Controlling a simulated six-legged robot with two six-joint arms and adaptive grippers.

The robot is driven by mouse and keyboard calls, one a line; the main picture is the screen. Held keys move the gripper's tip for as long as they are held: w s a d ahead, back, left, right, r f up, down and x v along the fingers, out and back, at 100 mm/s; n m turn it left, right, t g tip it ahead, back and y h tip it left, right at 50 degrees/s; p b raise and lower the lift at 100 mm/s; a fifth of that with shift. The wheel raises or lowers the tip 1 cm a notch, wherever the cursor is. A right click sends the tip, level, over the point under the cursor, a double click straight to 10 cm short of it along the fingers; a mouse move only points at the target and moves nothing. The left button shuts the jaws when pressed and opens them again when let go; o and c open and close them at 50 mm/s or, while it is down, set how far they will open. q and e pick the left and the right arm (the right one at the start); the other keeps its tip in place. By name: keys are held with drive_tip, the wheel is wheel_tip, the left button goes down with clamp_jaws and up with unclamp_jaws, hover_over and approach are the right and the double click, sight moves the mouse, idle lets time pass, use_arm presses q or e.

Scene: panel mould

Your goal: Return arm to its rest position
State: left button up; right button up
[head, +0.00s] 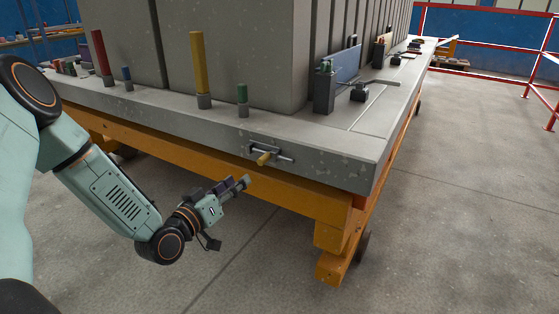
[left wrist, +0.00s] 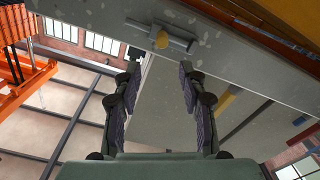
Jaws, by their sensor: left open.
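My left arm comes in from the left in the head view, bent at the elbow. My left gripper (head: 240,184) is in front of the mould's near side, below its concrete-grey slab edge. In the left wrist view the two dark padded fingers (left wrist: 158,75) stand apart with nothing between them. My right gripper is not in view.
The grey mould table (head: 340,165) rests on an orange frame (head: 290,193). Red (head: 101,52), yellow (head: 199,63), blue and green posts stand on it, before a tall grey block. Red railings (head: 480,48) are at the back right. The floor at front right is clear.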

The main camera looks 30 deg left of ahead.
use_arm(q)
drive_tip(key=shift+f, duration=0.1)
drive_tip(key=s+d+f+g+p, duration=0.1)
drive_tip(key=s+d+f+g, duration=0.4)
drive_tip(key=s+f, duration=0.25)
drive_tip(key=s+d+f+g+p, duration=0.1)
drive_tip(key=s+d+f+g, duration=0.45)
drive_tip(key=f, duration=0.25)
drive_tip(key=s+d+f+m+g+p, duration=0.1)
drive_tip(key=s+d+f+g, duration=0.1)
drive_tip(key=s, duration=0.9)
drive_tip(key=s+d+f+m+g+y+p, duration=0.1)
drive_tip(key=s+g, duration=0.4)
drive_tip(key=s, duration=0.6)
drive_tip(key=shift+s+d+f+m+y, duration=0.15)
drive_tip(key=shift+d+f+m+y, duration=0.2)
drive_tip(key=shift+f+m, duration=0.2)
